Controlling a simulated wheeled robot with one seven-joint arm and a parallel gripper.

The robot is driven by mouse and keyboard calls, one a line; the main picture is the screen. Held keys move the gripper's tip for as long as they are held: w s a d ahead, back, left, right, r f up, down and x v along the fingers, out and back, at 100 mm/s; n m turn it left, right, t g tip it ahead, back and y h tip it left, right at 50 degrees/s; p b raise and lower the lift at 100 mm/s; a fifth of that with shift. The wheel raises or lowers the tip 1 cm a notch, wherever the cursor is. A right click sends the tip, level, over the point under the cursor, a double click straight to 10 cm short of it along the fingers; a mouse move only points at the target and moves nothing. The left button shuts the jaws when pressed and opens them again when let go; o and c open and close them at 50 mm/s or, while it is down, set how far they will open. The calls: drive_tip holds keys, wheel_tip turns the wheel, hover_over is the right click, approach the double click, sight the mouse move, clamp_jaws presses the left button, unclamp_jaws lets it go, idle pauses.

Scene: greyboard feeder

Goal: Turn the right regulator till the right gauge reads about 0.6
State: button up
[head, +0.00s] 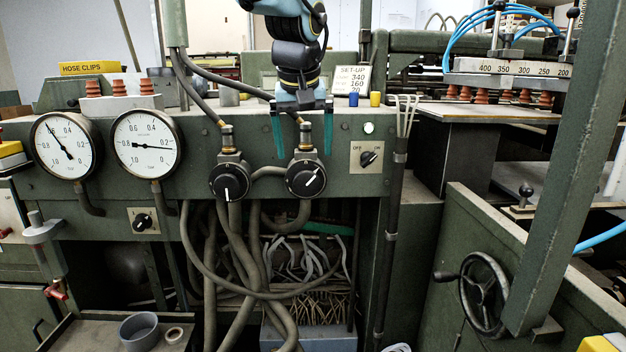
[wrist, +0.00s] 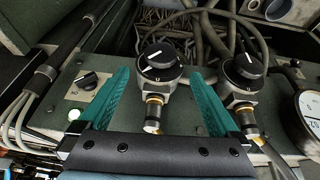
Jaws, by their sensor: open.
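The right regulator (head: 306,181) is a black knob on the green panel, its white mark pointing up and right. It also shows in the wrist view (wrist: 160,64), just ahead of the fingertips. The right gauge (head: 147,142) is a round white dial. My gripper (head: 304,153) is open and empty, pointing down. Its teal fingers stand either side of the regulator's brass neck, tips around the knob's upper edge; I cannot tell whether they touch. They also show in the wrist view (wrist: 160,76).
The left regulator (head: 229,181) sits close beside the right one, and in the wrist view (wrist: 244,70) it is near one finger. The left gauge (head: 66,146) is further left. An on/off switch (head: 368,159) is right of the knob. Hoses (head: 238,250) hang below.

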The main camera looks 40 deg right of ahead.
sight(306, 175)
drive_tip(key=p+x, duration=0.1)
drive_tip(key=x, duration=0.7)
drive_tip(key=shift+f, duration=0.3)
drive_tip(key=shift+c, duration=0.3)
drive_tip(key=c, duration=1.3)
